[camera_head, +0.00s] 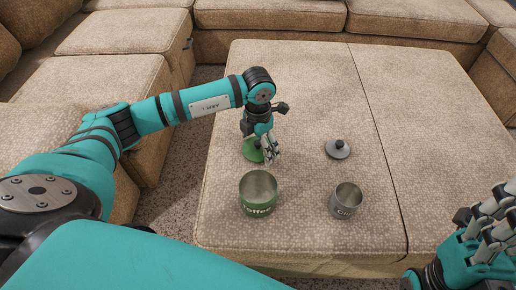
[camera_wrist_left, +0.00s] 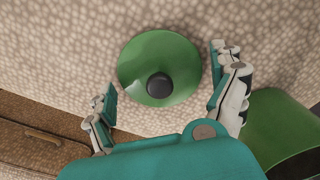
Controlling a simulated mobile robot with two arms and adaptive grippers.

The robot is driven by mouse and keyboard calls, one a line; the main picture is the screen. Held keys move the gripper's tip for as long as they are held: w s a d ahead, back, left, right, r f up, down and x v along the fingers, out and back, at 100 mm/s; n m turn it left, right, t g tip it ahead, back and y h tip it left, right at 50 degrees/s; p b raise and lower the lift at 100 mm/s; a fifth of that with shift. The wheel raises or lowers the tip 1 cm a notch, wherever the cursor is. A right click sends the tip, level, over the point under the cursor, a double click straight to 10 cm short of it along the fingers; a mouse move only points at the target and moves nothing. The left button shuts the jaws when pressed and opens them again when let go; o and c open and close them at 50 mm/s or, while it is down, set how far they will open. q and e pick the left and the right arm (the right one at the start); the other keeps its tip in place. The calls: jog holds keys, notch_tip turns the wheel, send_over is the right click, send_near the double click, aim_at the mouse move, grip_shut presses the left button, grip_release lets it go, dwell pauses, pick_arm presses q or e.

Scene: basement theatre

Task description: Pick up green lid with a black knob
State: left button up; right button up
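The green lid (camera_wrist_left: 180,65) lies on the beige ottoman, with its black knob (camera_wrist_left: 159,85) facing up in the left wrist view. In the head view the lid (camera_head: 250,150) is partly hidden behind my left gripper (camera_head: 268,146). My left gripper, also in the left wrist view (camera_wrist_left: 168,97), is open and above the lid, its fingers on either side with nothing between them. My right gripper (camera_head: 492,222) is at the right edge of the head view, its fingers spread and empty.
A green canister (camera_head: 259,207) with lettering stands in front of the lid. A smaller grey canister (camera_head: 346,203) and a grey lid with a dark knob (camera_head: 338,150) are to the right. The ottoman (camera_head: 310,85) is clear at the back. Sofas surround it.

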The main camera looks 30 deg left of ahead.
pick_arm(q)
jog(key=c, duration=0.9)
jog(key=shift+s, duration=0.1)
jog(key=shift+c, duration=0.4)
jog(key=shift+s, duration=0.1)
